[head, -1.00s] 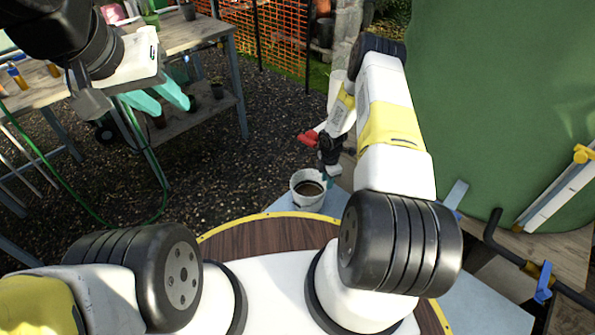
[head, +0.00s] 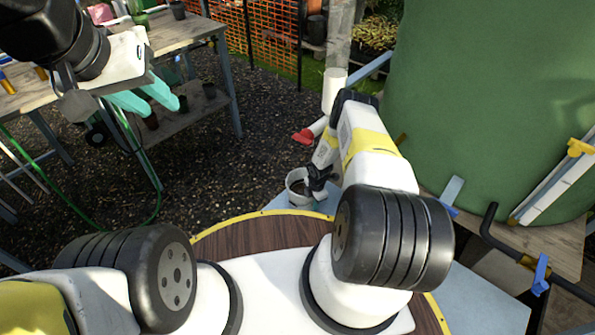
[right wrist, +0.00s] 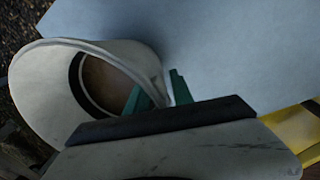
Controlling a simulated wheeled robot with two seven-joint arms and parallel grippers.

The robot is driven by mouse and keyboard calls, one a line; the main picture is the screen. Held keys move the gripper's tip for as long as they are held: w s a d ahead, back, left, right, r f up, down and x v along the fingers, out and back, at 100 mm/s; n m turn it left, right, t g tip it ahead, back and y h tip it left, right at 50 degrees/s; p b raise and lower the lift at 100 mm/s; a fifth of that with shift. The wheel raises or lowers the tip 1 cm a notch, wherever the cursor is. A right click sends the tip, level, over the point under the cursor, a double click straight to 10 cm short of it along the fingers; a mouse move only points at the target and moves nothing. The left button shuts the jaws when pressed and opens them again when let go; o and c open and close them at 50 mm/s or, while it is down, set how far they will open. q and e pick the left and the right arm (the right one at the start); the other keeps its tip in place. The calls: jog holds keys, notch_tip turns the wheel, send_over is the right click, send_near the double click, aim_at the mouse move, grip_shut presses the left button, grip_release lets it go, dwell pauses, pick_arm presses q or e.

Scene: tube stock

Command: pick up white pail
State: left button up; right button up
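The white pail (head: 297,181) stands upright on a pale blue-grey surface, just beyond the round wooden top in the head view. It has dark brown contents. My right gripper (head: 321,184) is at its right side. In the right wrist view, the pail (right wrist: 38,87) is at the left, and the teal fingers of my right gripper (right wrist: 160,92) straddle its wall, one inside the rim and one outside. A gap shows between the fingers, so they look open; contact with the wall is unclear. My left gripper (head: 145,97) is open and empty at upper left, far from the pail.
A workbench (head: 175,36) with pots stands at upper left, with a green hose (head: 157,203) below it. A big green tank (head: 480,100) fills the right. The pale blue-grey surface (right wrist: 240,50) beside the pail is clear. Dark gravel (head: 225,165) lies left of the pail.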

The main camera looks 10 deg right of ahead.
grip_shut()
dwell(1.4)
jog(key=shift+w, duration=0.1)
